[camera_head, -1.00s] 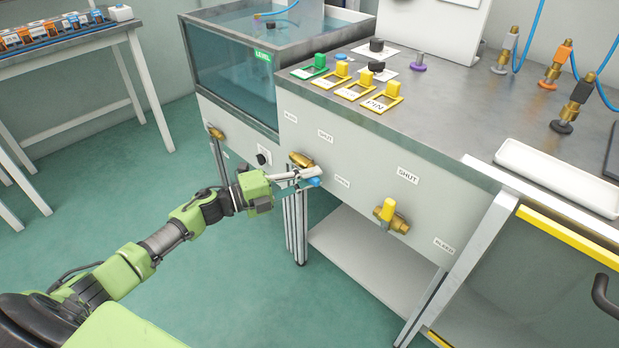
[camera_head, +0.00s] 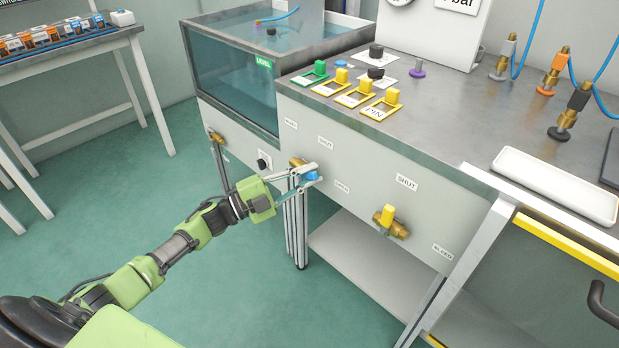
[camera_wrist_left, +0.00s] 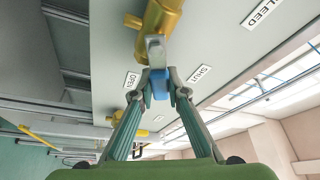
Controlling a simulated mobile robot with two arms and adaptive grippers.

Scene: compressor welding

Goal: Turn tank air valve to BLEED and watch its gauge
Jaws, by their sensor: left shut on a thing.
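My left gripper (camera_head: 315,174) is shut on the blue handle. In the left wrist view the fingers (camera_wrist_left: 158,85) close around the blue grip (camera_wrist_left: 159,88), whose metal lever joins the brass body (camera_wrist_left: 160,20). The handle lies between the OPEN (camera_wrist_left: 131,80) and SHUT (camera_wrist_left: 201,73) labels; a label ending in LEED (camera_wrist_left: 264,13) is farther off. A gauge (camera_head: 400,2) at the top edge is mostly cut off. My right gripper is not in view.
A yellow-handled valve (camera_head: 388,219) is to the right on the same panel. The bench top (camera_head: 440,118) holds several yellow frames, knobs, hose fittings and a white tray (camera_head: 553,184). A glass-sided water tank (camera_head: 230,80) stands left.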

